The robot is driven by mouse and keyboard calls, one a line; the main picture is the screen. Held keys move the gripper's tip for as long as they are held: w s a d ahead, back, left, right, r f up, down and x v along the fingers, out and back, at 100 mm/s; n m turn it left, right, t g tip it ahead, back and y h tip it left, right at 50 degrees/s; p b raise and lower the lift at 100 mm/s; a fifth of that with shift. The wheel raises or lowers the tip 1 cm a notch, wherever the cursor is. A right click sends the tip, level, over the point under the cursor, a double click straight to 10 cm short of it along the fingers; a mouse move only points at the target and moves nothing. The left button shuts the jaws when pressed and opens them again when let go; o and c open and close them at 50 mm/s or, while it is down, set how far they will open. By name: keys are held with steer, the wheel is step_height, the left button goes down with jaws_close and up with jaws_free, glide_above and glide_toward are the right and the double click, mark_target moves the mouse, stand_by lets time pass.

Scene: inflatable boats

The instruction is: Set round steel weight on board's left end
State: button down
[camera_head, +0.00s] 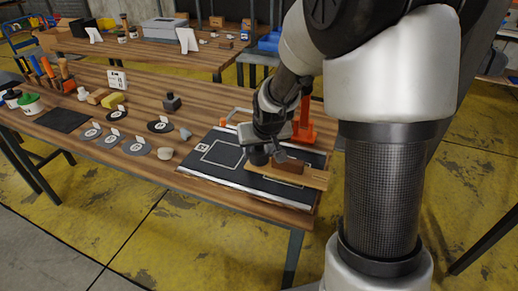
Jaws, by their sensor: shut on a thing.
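The board (312,179) is a narrow light wooden strip at the right part of a dark mat on the workbench. A dark round weight (258,157), taken as the steel weight, is at the board's left end. My gripper (264,151) points down there and is shut on the weight. Whether the weight touches the board or hangs just above it, I cannot tell. A brown block (288,165) sits on the board right of the weight. My gripper and wrist hide part of the weight's top.
The dark mat (188,172) has a white outlined square and a small number card. An orange clamp-like stand (303,128) rises behind the board. Dark discs with cards (136,147), a dark weight (171,102) and small stones lie left. My arm covers the right side.

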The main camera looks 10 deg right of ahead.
steer(key=shift+w+f+b, duration=0.1)
steer(key=shift+f+b, duration=0.2)
steer(key=c, duration=1)
jaws_free()
steer(key=shift+o, duration=1)
steer(key=shift+s+f, duration=0.15)
steer(key=shift+s, duration=0.05)
steer(key=p+v, duration=0.3)
steer(key=v, duration=1.4)
steer(key=shift+r+p, duration=0.3)
steer(key=shift+p, duration=0.1)
